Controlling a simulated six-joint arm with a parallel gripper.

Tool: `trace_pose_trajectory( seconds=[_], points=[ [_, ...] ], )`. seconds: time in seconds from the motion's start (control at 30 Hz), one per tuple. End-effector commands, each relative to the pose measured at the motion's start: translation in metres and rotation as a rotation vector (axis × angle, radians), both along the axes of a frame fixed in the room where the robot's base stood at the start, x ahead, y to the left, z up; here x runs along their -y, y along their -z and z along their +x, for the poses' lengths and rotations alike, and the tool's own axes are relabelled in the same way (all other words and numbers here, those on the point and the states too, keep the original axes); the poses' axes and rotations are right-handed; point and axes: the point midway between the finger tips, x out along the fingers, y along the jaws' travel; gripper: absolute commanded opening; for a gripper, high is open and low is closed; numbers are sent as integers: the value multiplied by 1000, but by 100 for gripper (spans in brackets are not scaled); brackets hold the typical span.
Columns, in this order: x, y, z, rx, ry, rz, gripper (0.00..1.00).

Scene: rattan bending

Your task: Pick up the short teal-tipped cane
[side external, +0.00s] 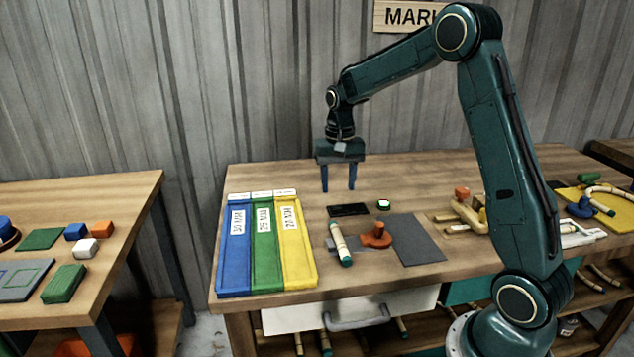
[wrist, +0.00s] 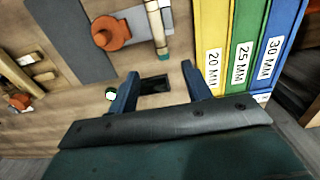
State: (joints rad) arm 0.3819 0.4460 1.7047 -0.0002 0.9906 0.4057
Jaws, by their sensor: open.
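The short teal-tipped cane (side external: 340,243) lies on the workbench, to the right of the yellow tray and beside an orange clamp-like piece. Its teal end faces the front of the bench. In the wrist view the cane (wrist: 157,25) is at the top, beyond my fingertips, partly cut off by the frame edge, with a teal end toward me. My gripper (side external: 338,187) is open and empty above the back of the bench, behind and apart from the cane. In the wrist view my gripper (wrist: 160,72) has its two blue fingers spread, with nothing between them.
Blue (side external: 233,270), green (side external: 265,270) and yellow (side external: 297,268) trays stand left of the cane. The orange piece (side external: 377,236) sits close on its right, then a grey mat (side external: 415,243). A black flat item (side external: 348,210) lies behind it. Wooden fixtures (side external: 463,216) stand farther right.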

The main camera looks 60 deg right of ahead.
Motion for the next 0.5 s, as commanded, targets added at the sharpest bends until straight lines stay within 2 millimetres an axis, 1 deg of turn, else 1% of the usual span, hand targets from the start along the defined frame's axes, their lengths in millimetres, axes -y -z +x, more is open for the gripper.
trace_pose_trajectory(
  seconds=[0.17,0.27,0.5],
  points=[
    [0,11,0,-2,-1,1,49],
    [-1,23,-1,-3,-1,1,49],
    [-1,59,-1,-4,-2,1,49]
  ],
)
